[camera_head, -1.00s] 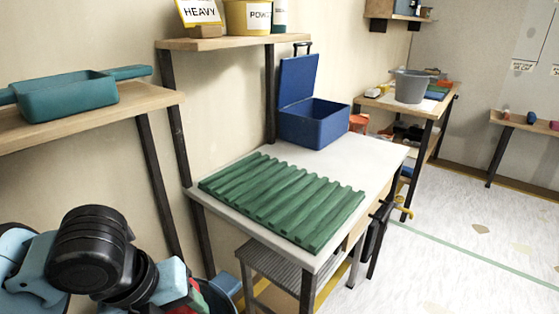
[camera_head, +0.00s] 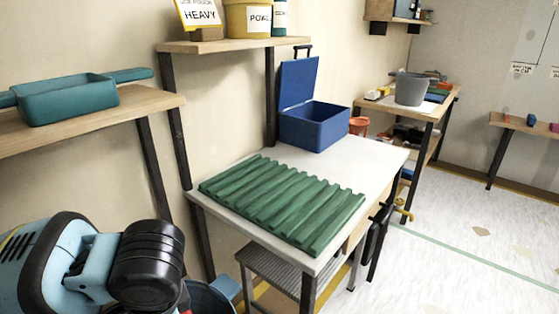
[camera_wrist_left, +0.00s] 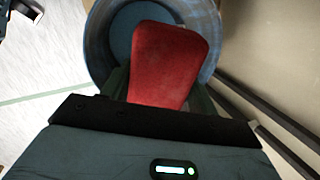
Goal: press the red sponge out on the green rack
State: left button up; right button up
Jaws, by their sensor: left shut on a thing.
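The green rack (camera_head: 285,203) is a ribbed slab lying flat on the white-topped table in the head view. The red sponge (camera_wrist_left: 168,62) is in my left gripper (camera_wrist_left: 160,90), whose fingers are shut on its two sides in the left wrist view. Behind the sponge in that view is the round blue bucket (camera_wrist_left: 100,40); I cannot tell whether the sponge is inside it or above it. In the head view the bucket (camera_head: 212,300) shows partly at the bottom, left of the table, and my left arm mostly hides the gripper. My right gripper is not in view.
A blue open-lidded box (camera_head: 315,125) stands at the back of the white table (camera_head: 365,160). A grey ridged stool (camera_head: 275,275) is under the table's near side. A shelf with a teal tray (camera_head: 68,100) is at left. Floor at right is clear.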

pick_arm(q)
jog(key=n, duration=0.2)
jog(key=a+n+g, duration=0.1)
jog(key=n, duration=0.3)
jog(key=shift+a+n+g, duration=0.3)
jog(key=shift+g, duration=0.1)
jog(key=n, duration=0.2)
jog(key=a+n+g, duration=0.1)
jog(key=n, duration=0.1)
